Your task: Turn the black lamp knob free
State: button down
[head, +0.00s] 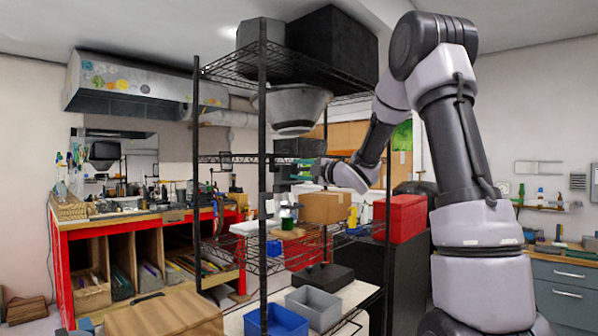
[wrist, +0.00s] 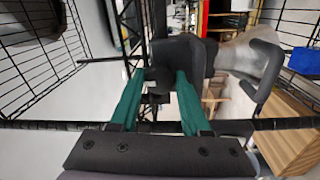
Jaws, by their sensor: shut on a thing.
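My gripper (wrist: 158,76) has two teal fingers, seen in the wrist view closing in from both sides on a small round black knob (wrist: 158,82). The fingers are shut on it, and they hide its sides. A dark block-like body (wrist: 183,56) is right behind the knob, and a curved dark grey part (wrist: 262,72) shows to its right; I cannot tell how they join the knob. In the head view my gripper (head: 283,181) is at the middle level of the black wire rack, with the knob too small to make out.
The black wire rack (head: 263,120) has posts and shelves close around my gripper. A cardboard box (head: 325,208) and a red box (head: 402,217) stand to its right. A green-and-white jar (head: 288,218) is below. Blue (head: 277,322) and grey bins (head: 315,308) sit lower down.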

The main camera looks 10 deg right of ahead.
dwell(0.4)
jog(key=shift+c, duration=1.9)
grip_release()
jog(key=shift+f, duration=0.1)
